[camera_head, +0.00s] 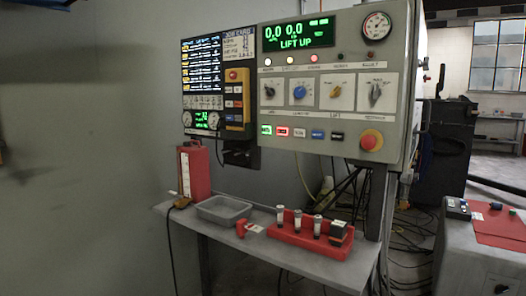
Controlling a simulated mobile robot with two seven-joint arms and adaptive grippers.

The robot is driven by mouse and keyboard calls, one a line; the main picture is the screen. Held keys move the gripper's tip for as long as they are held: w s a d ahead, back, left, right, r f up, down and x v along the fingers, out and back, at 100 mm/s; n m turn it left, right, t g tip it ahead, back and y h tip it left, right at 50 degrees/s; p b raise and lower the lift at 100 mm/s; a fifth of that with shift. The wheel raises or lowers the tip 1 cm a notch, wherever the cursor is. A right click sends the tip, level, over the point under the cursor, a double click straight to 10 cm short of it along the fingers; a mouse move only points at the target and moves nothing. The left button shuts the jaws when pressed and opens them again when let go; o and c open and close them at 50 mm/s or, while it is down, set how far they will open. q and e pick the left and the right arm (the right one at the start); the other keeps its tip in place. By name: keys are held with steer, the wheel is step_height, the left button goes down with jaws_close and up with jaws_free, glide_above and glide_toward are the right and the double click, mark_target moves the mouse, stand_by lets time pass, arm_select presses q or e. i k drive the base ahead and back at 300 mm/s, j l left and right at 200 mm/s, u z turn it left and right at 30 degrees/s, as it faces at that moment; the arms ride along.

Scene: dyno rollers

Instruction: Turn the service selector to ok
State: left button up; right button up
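A grey control panel (285,120) on the wall carries a row of rotary selectors on white plates. From left to right they are a dark knob (269,91), a blue knob (299,92), a yellow knob (336,90) and a larger grey lever knob (375,93). The small labels are too blurred to tell which one is the service selector or where ok lies. The grey lever knob looks roughly upright. A green display (295,36) above reads "LIFT UP". Neither of my grippers shows in the head view.
A red mushroom button (371,140) and several small buttons sit low on the panel. A yellow pendant (237,98) hangs to its left. Cables hang at right.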

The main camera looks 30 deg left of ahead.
mark_target(376, 92)
steer(key=i+l, duration=0.15)
steer(key=l, duration=0.25)
steer(key=i+l, duration=0.15)
steer(key=l, duration=0.2)
steer(key=i+l, duration=0.15)
steer(key=l, duration=0.25)
